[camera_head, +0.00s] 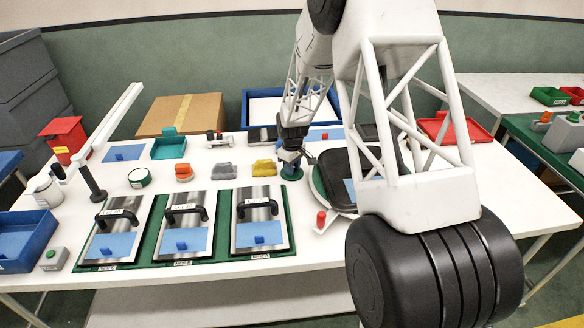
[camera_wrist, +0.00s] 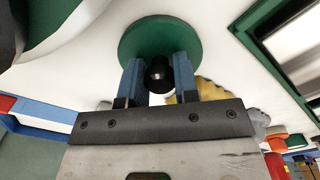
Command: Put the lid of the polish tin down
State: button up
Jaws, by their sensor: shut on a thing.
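My gripper (camera_head: 291,158) points down over the table, right of the yellow item. In the wrist view its blue fingers (camera_wrist: 158,77) are shut on the black knob of the round green lid (camera_wrist: 150,40). The lid also shows in the head view (camera_head: 291,174), under the fingers. I cannot tell whether it touches the table or is held just above it. A small round green tin (camera_head: 139,178) with a pale top stands at the left of the table, apart from my gripper.
Several handled lids in a green frame (camera_head: 222,252) lie in front of my gripper. A yellow item (camera_head: 263,167), a grey item (camera_head: 224,171) and an orange item (camera_head: 183,172) sit to its left. A round dark pan-like thing (camera_head: 338,180) stands close on the right. White table shows between them.

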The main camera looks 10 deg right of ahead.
jog(key=shift+f, duration=0.1)
jog(key=o, duration=0.9)
notch_tip(320, 180, up, 12)
dwell(0.5)
dwell(0.5)
